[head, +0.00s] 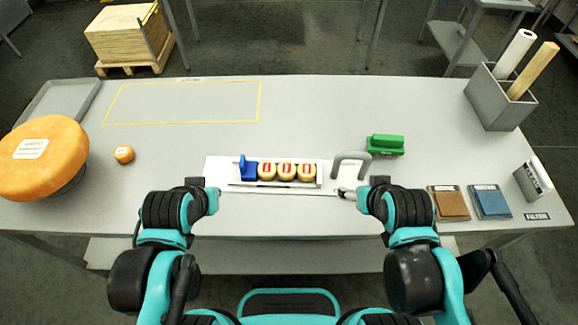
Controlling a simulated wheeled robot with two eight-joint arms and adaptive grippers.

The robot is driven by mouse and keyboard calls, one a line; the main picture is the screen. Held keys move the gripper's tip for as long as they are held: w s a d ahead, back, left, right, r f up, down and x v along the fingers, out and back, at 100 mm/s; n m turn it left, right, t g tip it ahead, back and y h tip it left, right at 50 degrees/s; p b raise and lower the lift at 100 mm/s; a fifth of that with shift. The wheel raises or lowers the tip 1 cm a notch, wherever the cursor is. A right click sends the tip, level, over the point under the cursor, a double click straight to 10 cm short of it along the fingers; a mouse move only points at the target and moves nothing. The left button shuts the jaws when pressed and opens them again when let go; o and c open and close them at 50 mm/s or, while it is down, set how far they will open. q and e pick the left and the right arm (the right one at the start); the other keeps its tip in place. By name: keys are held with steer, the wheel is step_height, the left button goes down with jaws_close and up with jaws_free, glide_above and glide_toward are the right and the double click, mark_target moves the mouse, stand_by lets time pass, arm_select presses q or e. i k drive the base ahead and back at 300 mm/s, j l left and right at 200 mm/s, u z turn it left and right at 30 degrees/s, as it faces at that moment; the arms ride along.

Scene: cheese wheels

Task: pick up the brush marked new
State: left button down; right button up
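No mark reading "new" is legible in the head view, so I cannot tell for sure which thing is the brush. A green block-shaped thing (385,145), possibly a brush, lies on the table (330,110) behind and right of the white tray. A blue piece (248,169) stands at the left end of the row in the tray. My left gripper (213,193) is at the tray's left end, apart from the blue piece. My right gripper (346,193) is low at the tray's right end, by a grey curved handle (350,157). The fingers are too small to judge.
The white tray (225,170) holds several small round cheeses (285,172). Brown (449,203) and blue (490,202) pads, a grey box (533,180) and a bin (488,98) are right. The yellow-outlined area (180,103) is clear.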

mark_target(382, 143)
steer(key=l+u, duration=0.25)
steer(key=l, duration=0.15)
steer(key=k+l+u, duration=0.15)
steer(key=l+u, duration=0.15)
steer(key=k+l+u, duration=0.25)
steer(key=l, duration=0.2)
steer(key=l+u, duration=0.25)
steer(key=k+l, duration=0.05)
steer(key=l, duration=0.05)
